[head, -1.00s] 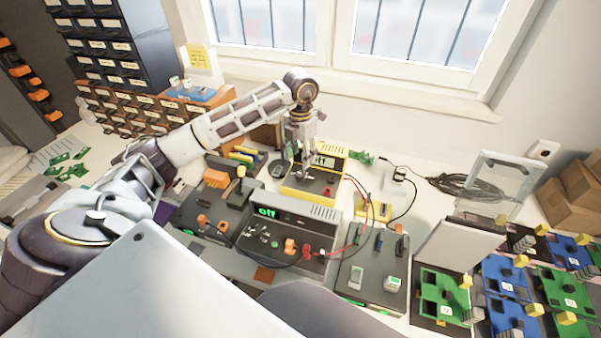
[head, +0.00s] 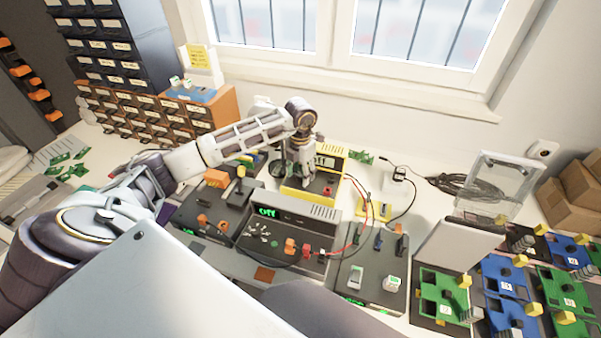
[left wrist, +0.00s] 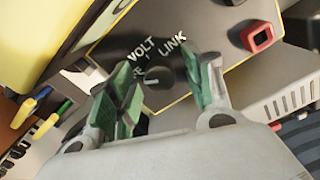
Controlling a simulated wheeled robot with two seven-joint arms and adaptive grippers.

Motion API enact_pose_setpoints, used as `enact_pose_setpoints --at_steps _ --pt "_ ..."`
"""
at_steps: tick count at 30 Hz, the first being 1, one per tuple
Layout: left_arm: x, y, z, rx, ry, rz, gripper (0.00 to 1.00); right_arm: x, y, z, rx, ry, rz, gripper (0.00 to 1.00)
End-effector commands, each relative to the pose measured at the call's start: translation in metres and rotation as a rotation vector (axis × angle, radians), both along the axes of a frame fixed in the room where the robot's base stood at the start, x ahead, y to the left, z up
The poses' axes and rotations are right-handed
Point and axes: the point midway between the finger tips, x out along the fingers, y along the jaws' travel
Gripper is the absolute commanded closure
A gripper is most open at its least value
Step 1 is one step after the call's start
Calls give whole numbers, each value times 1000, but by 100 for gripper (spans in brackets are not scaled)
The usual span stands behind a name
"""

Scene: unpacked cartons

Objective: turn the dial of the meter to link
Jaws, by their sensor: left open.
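The yellow-cased meter (head: 328,167) stands on the bench behind the dark unit reading "OFF". In the left wrist view its dark face (left wrist: 185,30) carries the words VOLT and LINK, a partly covered third label, and a red socket. The dial (left wrist: 157,77) is a dark round knob with a light mark; the mark points up toward the lettering, but I cannot tell which label exactly. My left gripper (head: 299,183) is over the meter's face. In the left wrist view its green-padded fingers (left wrist: 172,90) are open, one on each side of the dial. My right gripper is not in view.
The dark "OFF" unit (head: 282,236) with orange plugs stands in front of the meter. Red and black leads (head: 366,205) run to the right. A small yellow box (head: 374,207) stands right of the meter. A white grille-sided case (left wrist: 297,97) is close by the gripper.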

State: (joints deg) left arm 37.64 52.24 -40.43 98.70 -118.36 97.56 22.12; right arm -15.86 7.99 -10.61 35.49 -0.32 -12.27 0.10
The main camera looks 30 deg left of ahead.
Motion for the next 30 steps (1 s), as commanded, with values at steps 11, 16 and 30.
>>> enact_pose_setpoints --at_steps 11,16,30 --pt "0 0 0 0 0 0 89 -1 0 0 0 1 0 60" --pt "0 0 0 0 0 -1 96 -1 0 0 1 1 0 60" --pt "1 0 0 1 -2 -130 96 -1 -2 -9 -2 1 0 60"
